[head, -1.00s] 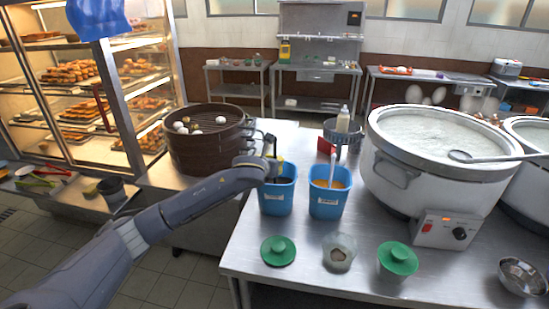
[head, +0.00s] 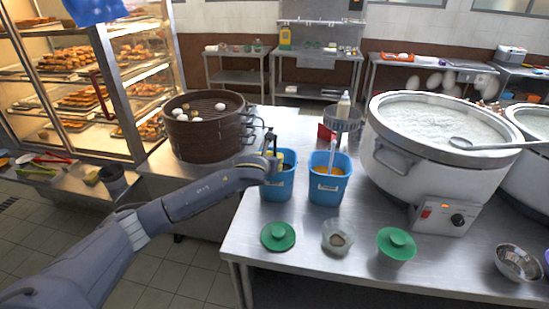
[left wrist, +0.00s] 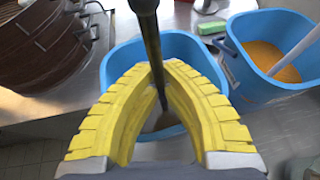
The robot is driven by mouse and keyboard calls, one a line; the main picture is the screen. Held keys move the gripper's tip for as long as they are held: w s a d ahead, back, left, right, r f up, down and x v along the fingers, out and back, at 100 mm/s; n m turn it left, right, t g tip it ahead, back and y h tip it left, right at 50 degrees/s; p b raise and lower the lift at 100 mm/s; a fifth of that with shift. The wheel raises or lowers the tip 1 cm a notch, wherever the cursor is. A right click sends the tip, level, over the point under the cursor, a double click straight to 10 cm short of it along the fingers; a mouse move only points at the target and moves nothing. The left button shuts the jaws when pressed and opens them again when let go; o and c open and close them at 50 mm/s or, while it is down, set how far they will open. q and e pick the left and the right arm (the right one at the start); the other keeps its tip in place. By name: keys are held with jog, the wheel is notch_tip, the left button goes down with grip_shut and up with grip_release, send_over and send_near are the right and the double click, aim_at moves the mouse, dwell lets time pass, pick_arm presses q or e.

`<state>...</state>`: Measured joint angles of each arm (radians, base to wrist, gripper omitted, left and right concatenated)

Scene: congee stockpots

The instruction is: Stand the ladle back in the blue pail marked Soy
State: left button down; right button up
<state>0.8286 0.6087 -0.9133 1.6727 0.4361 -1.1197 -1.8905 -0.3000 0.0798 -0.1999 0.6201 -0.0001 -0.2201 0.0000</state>
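Two blue pails stand side by side on the steel table; their labels are too small to read. My left gripper (head: 276,158) is at the left blue pail (head: 277,184). In the left wrist view, its yellow fingers (left wrist: 160,72) are closed around the dark handle of a ladle (left wrist: 150,40). The handle is near upright, with its bowl down within the outline of the pail (left wrist: 205,62); whether it touches the bottom cannot be told. The right blue pail (head: 324,188) holds orange-yellow contents and a pale handle (head: 332,155). My right gripper is out of view.
A dark steamer (head: 205,138) stands behind left. A large white stockpot (head: 400,178) with a ladle (head: 490,147) across it stands right. A grey basket (head: 344,124) stands behind the pails.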

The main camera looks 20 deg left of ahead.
pick_arm(q)
jog(key=c, duration=1.5)
grip_release()
